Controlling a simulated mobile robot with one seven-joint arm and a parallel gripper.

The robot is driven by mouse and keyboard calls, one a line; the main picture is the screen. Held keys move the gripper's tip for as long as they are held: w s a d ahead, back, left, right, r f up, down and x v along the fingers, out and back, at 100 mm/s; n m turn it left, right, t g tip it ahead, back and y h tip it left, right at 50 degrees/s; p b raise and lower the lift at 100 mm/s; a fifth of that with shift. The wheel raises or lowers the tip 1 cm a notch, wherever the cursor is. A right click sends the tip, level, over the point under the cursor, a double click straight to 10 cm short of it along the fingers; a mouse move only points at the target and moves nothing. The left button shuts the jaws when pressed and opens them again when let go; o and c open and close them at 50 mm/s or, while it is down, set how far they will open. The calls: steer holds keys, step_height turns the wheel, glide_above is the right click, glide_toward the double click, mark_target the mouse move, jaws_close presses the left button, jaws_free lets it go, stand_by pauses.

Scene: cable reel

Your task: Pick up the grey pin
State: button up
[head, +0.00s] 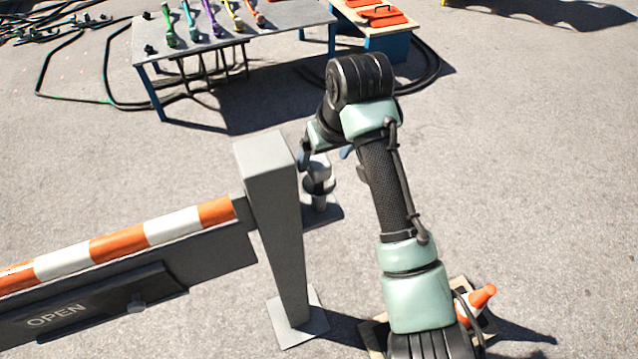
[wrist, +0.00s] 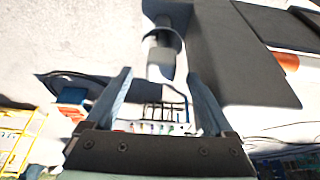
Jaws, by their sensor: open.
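A short grey cylinder on a dark stand, which looks like the grey pin, shows in the wrist view (wrist: 160,64) ahead of the fingertips and between their lines. In the head view the grey piece (head: 319,168) is just right of the barrier post, partly hidden by my arm. My gripper (wrist: 158,76) is open with two blue-grey fingers, and nothing is held between them. In the head view my gripper (head: 326,156) is mostly hidden by my wrist, close above the grey piece. Whether a finger touches it I cannot tell.
The grey barrier post (head: 275,225) stands close left of my gripper, with an orange-and-white arm (head: 120,243) and an OPEN panel (head: 60,320). A table (head: 270,20) with several coloured tools stands behind. An orange-and-white cone (head: 474,305) is beside my arm. Open pavement lies right.

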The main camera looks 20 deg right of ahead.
mark_target(321, 163)
steer(key=shift+x, duration=2.8)
steer(key=shift+a, duration=0.1)
steer(key=shift+c, duration=0.3)
jaws_close()
steer(key=shift+r, duration=0.1)
